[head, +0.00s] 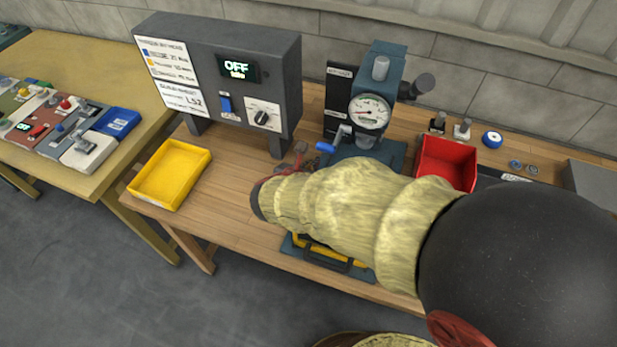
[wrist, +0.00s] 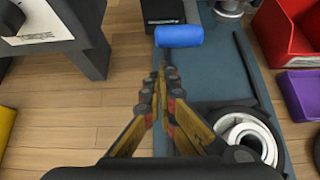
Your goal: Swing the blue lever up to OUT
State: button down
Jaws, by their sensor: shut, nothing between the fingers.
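The blue lever (head: 326,147) is a blue grip on a metal arm at the left side of the teal press (head: 383,80) with a round gauge. In the wrist view its blue grip (wrist: 179,36) lies crosswise just beyond my fingertips. My gripper (wrist: 161,78) is shut and empty, with a small gap in the picture between its tips and the grip; I cannot tell whether they touch. In the head view my gripper (head: 299,152) is mostly hidden behind my own sleeved arm, left of the lever. No OUT mark is readable.
A grey control box (head: 272,75) with an OFF display, a small blue switch and a knob stands left. A yellow tray (head: 205,160) is at the bench's left end; a red bin (head: 447,163) is right of the press. A white ring (wrist: 248,135) shows low right in the wrist view.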

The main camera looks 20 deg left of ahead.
jog(key=shift+w+r, duration=0.25)
jog(key=shift+r, duration=0.4)
jog(key=shift+r+p, duration=0.15)
jog(key=shift+p, duration=0.15)
jog(key=shift+r+g+p, duration=0.25)
jog(key=shift+g+p, duration=0.05)
jog(key=shift+p, duration=0.7)
jog(key=shift+s+r+g+p, duration=0.1)
jog(key=shift+r+g+p, duration=0.35)
jog(key=shift+p, duration=1.5)
